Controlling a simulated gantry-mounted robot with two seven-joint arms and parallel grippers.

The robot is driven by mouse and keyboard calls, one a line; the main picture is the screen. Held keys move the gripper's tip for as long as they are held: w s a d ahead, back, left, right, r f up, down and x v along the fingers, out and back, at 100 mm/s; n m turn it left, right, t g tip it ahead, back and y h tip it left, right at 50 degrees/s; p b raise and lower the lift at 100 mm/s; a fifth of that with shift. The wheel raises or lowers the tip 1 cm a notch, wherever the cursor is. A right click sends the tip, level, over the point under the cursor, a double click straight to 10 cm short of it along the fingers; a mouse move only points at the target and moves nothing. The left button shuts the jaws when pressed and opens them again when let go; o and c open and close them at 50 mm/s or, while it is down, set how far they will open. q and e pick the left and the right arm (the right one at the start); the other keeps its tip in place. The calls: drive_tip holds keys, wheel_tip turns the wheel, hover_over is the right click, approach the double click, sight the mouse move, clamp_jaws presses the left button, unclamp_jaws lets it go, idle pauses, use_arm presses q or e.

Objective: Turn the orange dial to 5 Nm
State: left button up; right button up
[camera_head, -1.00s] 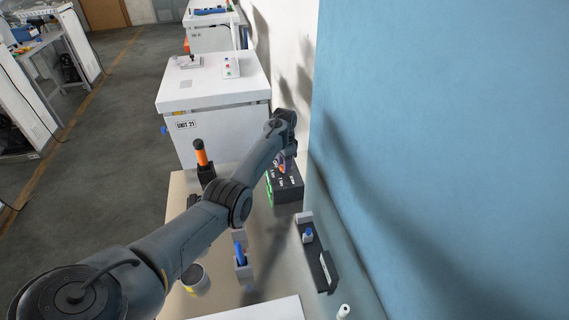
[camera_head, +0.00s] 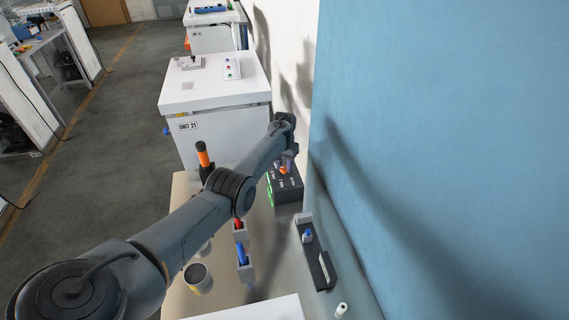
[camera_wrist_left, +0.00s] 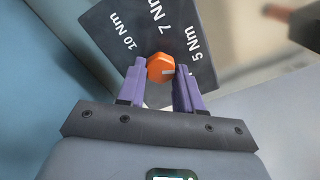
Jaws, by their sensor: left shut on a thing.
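The orange dial (camera_wrist_left: 160,67) sits on a dark box (camera_head: 286,193) with white labels 10 Nm, 7 Nm and 5 Nm. In the left wrist view the box face (camera_wrist_left: 105,22) shows all three labels. The dial's pale pointer mark points right, toward the lower end of the 5 Nm label. My left gripper (camera_wrist_left: 160,73) is shut on the dial, one purple finger on each side of it. In the head view the gripper (camera_head: 288,157) is at the box and partly covers the dial. My right gripper is not in view.
Behind the box stands a white cabinet (camera_head: 217,88) marked UNIT 21. A blue wall (camera_head: 440,130) closes the right side. Nearer are a black and orange tool (camera_head: 204,156), holders with a red (camera_head: 239,225) and a blue handle (camera_head: 242,254), a can (camera_head: 198,278) and a dark rack (camera_head: 318,262).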

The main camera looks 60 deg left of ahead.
sight(284, 167)
use_arm(q)
drive_tip(key=shift+n, duration=2.2)
drive_tip(key=o, duration=1)
drive_tip(key=shift+o, duration=0.2)
drive_tip(key=shift+r, duration=0.15)
drive_tip(key=shift+r, duration=0.25)
wheel_tip(284, 167, up, 10)
drive_tip(key=p, duration=0.2)
drive_tip(key=shift+r, duration=0.1)
